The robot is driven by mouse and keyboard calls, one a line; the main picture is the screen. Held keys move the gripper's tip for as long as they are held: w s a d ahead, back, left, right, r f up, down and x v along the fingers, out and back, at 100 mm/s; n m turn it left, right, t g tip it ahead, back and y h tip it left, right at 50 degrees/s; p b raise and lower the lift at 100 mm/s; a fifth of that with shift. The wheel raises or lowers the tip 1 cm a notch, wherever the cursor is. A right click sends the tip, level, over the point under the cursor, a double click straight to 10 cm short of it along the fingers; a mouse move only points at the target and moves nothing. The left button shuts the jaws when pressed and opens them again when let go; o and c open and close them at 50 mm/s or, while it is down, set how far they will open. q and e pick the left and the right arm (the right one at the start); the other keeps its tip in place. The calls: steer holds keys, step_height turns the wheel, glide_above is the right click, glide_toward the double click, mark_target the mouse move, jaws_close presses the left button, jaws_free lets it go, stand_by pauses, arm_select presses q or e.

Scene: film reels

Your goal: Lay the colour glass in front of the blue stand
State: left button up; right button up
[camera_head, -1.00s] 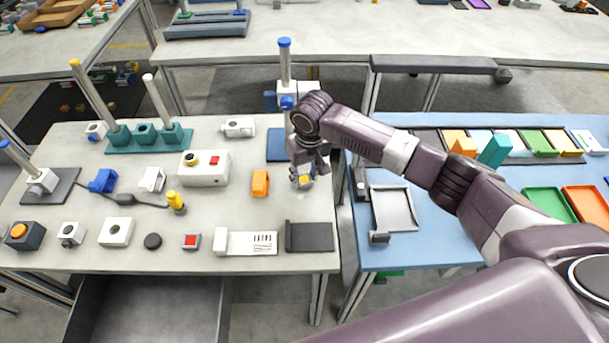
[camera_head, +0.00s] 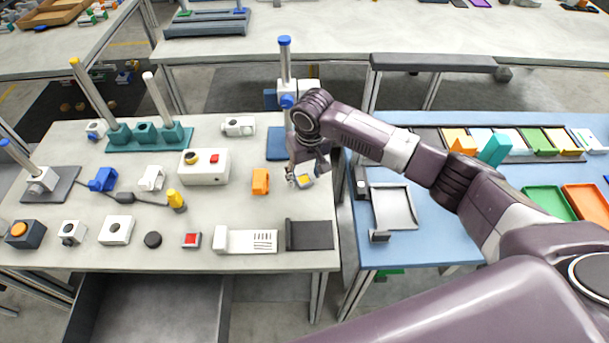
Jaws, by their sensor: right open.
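The colour glass (camera_head: 305,181), a small yellow square in a pale frame, lies on the grey-white table. It is in front of the blue stand (camera_head: 276,146), which has a blue base, a metal post and a blue cap. My right gripper (camera_head: 301,177) is open, right at the glass and just above it. Its fingers partly cover the glass, and I cannot tell whether they touch it. The gripper and wrist also hide the right part of the stand's base. My left gripper is not in view.
An orange block (camera_head: 260,181) stands just left of the glass. A dark tray (camera_head: 310,236) lies nearer the front edge. A white control box (camera_head: 204,167) is farther left. A blue table (camera_head: 440,240) adjoins on the right, with a grey tray (camera_head: 393,208).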

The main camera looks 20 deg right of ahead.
step_height(320, 180, up, 11)
steer(key=s, duration=0.1)
steer(key=shift+s+r+b, duration=0.2)
steer(key=shift+s+b, duration=0.15)
steer(key=shift+b, duration=0.1)
steer(key=shift+d, duration=0.1)
